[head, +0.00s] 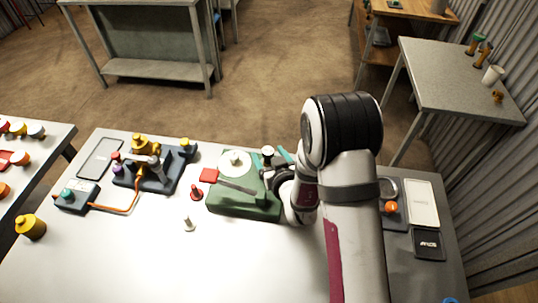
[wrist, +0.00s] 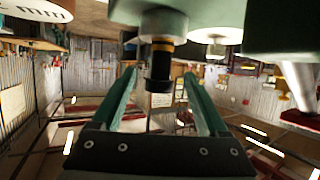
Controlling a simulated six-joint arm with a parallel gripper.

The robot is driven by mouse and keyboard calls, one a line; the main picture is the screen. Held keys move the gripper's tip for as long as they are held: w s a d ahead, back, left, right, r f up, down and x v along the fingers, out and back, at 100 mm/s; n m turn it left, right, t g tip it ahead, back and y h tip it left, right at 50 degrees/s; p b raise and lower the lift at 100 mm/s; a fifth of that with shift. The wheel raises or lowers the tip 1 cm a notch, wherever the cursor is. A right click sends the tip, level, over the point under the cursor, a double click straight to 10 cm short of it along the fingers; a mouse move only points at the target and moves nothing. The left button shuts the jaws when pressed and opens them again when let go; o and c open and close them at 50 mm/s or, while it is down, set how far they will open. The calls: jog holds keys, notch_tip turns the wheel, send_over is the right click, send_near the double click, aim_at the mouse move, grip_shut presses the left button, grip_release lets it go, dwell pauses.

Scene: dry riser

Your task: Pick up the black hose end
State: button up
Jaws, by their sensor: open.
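The black hose end (wrist: 158,86) shows in the wrist view as a short black cylinder with an orange band and a grey metal collar, joined to a green body (wrist: 215,12). My gripper (wrist: 159,74) is open, with one teal finger on each side of it and visible gaps between. In the head view my gripper (head: 284,157) is at the far right corner of the green base (head: 243,207), beside a grey-capped fitting (head: 267,151). My arm hides part of that area, and I cannot make out the hose end clearly there.
The green base carries a white disc (head: 234,159). A blue-grey valve block (head: 155,178) stands left. The white table's front (head: 130,265) is clear.

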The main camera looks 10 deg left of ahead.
aim_at(265, 149)
jog(key=x, duration=0.4)
jog(key=shift+w, duration=0.1)
grip_shut()
